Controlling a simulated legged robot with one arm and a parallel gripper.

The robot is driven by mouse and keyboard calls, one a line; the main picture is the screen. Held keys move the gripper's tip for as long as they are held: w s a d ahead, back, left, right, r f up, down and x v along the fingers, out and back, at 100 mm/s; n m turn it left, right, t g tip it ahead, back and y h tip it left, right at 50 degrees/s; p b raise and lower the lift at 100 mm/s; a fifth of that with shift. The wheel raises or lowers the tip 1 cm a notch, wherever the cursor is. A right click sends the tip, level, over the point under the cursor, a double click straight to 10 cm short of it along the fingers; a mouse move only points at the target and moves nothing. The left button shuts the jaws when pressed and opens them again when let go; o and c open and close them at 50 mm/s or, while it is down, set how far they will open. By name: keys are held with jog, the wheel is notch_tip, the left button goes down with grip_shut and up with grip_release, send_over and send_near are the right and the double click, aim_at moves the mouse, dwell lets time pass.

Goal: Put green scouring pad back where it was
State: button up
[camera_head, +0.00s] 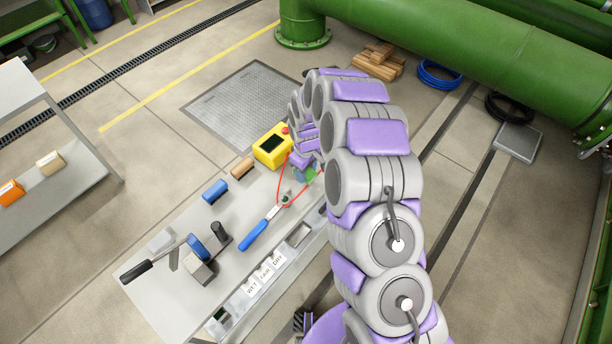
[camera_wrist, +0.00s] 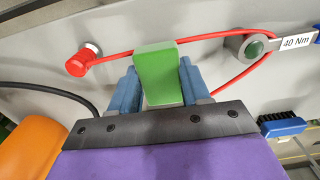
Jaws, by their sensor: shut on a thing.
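The green scouring pad (camera_wrist: 158,78) is a small green block between the two blue fingers of my gripper (camera_wrist: 160,88) in the wrist view. My gripper is shut on it. In the head view my gripper (camera_head: 303,164) is over the far right end of the workbench (camera_head: 225,255), close to the yellow box. Only a small green part of the pad (camera_head: 312,174) shows there, partly hidden by my arm. I cannot tell the gap between the pad and the bench top.
The yellow box (camera_head: 271,147), brown block (camera_head: 242,167), blue brush (camera_head: 215,191) and blue-handled wrench (camera_head: 258,230) lie on the bench. Labelled bins (camera_head: 262,272) line its front.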

aim_at(308, 171)
jog(key=shift+w+a+f, duration=0.1)
jog(key=shift+w+f, duration=0.05)
jog(key=shift+w, duration=0.05)
jog(key=f, duration=0.1)
jog(key=f+b, duration=0.1)
jog(key=f, duration=0.1)
jog(key=shift+d+f, duration=0.1)
jog(key=shift+d, duration=0.2)
jog(key=shift+a, duration=0.1)
jog(key=o, duration=1)
